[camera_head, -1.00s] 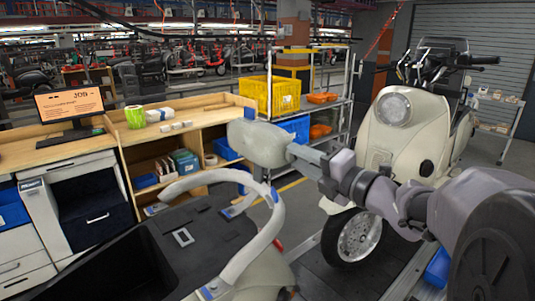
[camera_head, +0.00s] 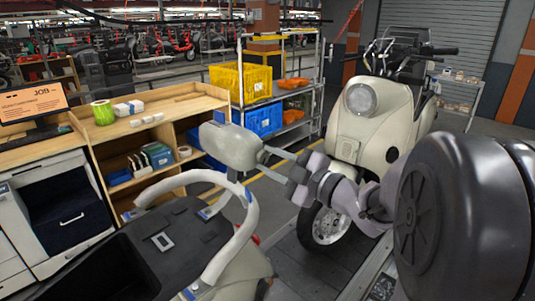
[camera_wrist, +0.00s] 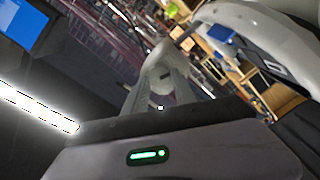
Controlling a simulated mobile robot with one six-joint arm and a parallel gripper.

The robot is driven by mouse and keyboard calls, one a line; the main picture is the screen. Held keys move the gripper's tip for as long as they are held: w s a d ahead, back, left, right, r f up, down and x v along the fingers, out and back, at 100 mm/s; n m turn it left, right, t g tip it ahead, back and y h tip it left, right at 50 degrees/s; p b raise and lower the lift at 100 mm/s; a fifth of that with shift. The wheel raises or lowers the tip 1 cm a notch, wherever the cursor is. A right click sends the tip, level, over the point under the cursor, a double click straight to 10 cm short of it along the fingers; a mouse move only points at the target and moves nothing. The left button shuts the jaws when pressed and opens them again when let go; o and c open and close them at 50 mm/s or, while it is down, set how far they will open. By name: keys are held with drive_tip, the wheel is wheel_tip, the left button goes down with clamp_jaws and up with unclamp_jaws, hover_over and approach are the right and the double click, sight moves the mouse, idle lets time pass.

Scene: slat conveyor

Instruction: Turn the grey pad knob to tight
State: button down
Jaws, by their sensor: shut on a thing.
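The grey pad (camera_head: 229,146) stands upright above the white grab rail (camera_head: 236,240) of the near scooter in the head view. My gripper (camera_head: 265,160) is at the pad's right edge, with its two fingers one above the other. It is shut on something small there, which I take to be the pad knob. The knob itself is hidden behind the pad and fingers, so its setting cannot be read. In the wrist view, a pale piece with a dark slot (camera_wrist: 158,78) shows just beyond my gripper body, probably part of the pad mount.
A cream scooter (camera_head: 370,125) stands behind my arm to the right. A wooden workbench (camera_head: 160,124) with small boxes and a green roll is at left. A rack holds yellow (camera_head: 240,83) and blue crates (camera_head: 257,119). The dark seat (camera_head: 150,250) is below left.

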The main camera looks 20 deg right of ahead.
drive_tip(key=m+p, duration=0.4)
drive_tip(key=m, duration=0.3)
drive_tip(key=shift+r, duration=0.2)
drive_tip(key=shift+w+d+f+m+p, duration=0.1)
drive_tip(key=shift+m+p, duration=1.45)
drive_tip(key=shift+m, duration=1.15)
drive_tip(key=c, duration=1)
unclamp_jaws()
drive_tip(key=p+v, duration=0.1)
drive_tip(key=v, duration=1.6)
drive_tip(key=shift+s+d+f, duration=0.1)
drive_tip(key=shift+s, duration=0.15)
